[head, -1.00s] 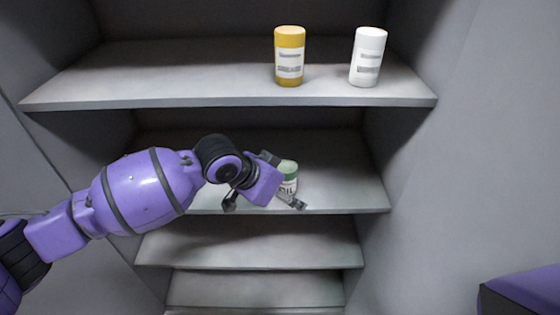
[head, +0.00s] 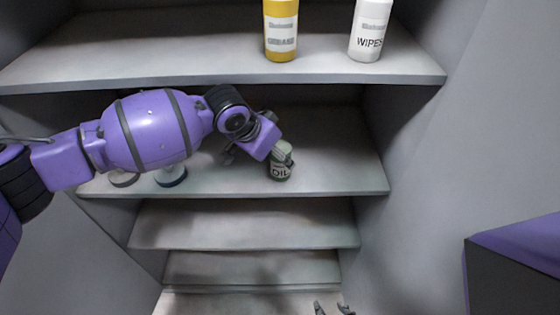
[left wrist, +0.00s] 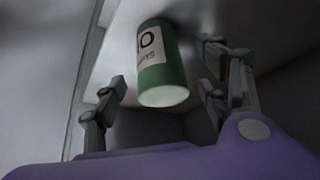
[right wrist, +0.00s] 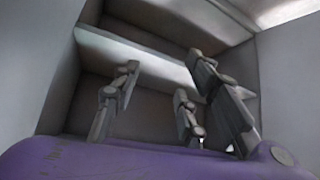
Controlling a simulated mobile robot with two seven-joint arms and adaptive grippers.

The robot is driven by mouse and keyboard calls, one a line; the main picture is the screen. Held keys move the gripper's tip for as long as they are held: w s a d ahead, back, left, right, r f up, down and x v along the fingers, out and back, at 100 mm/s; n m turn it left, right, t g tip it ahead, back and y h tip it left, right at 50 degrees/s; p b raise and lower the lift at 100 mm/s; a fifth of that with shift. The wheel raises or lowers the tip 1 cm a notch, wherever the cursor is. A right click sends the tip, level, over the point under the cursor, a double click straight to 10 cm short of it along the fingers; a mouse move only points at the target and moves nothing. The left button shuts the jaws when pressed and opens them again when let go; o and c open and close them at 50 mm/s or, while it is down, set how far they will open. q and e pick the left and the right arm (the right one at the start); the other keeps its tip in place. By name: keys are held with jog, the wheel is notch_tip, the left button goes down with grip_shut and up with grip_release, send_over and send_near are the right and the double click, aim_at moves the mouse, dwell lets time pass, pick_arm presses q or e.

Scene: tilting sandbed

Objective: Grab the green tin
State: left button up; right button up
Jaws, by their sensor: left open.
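The upper shelf (head: 180,62) holds a yellow container (head: 281,30) and a white wipes container (head: 369,30). Two items, one at far left (head: 124,180) and one beside it (head: 171,177), are mostly hidden behind my left arm. The lower shelves (head: 240,225) look empty.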

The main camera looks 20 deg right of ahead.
aim_at(278, 172)
pick_arm(q)
jog(key=x, duration=0.4)
jog(key=shift+d+f, duration=0.1)
jog(key=shift+f, duration=0.05)
jog(key=c, duration=1.5)
jog(key=shift+c, duration=0.2)
